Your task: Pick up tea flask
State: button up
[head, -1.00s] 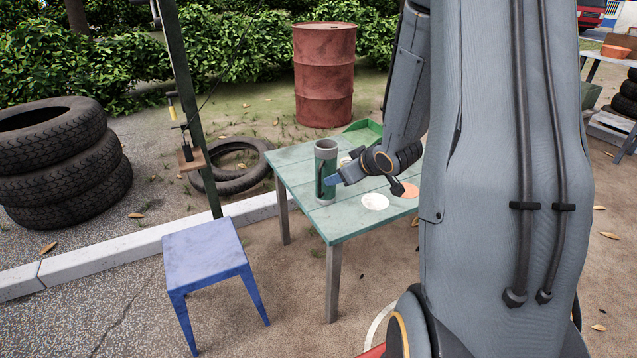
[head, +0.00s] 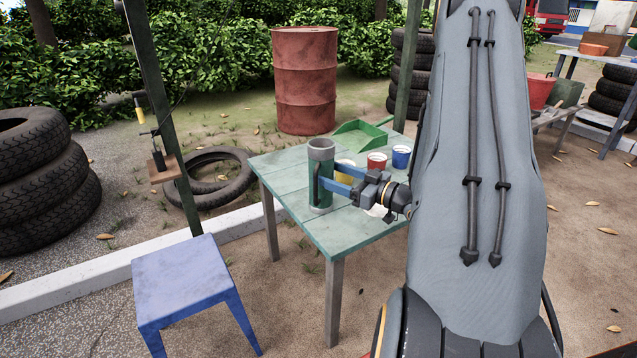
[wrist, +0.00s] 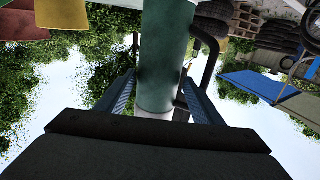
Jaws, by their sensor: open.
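The tea flask (head: 321,160) is a tall green cylinder with a grey top and a dark side handle. It stands upright on the pale green table (head: 340,238). My gripper (head: 327,177) reaches it from the right at mid-height, with blue fingers spread. In the wrist view, which is upside down, the flask (wrist: 164,55) stands between the two fingers of my gripper (wrist: 160,92), with a gap on the left. The handle is close to the right finger; I cannot tell whether they touch. The far finger is partly hidden behind the flask in the head view.
A blue stool (head: 188,280) stands at the front left, near a post (head: 160,120). The table's front left is clear.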

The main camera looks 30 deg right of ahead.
aim_at(312, 166)
jog(key=x, duration=0.3)
jog(key=b+x, duration=0.1)
jog(key=x, duration=0.3)
jog(key=shift+w+f, duration=0.15)
jog(key=shift+f, duration=0.1)
jog(key=shift+r, duration=0.1)
grip_shut()
jog(key=shift+r, duration=0.2)
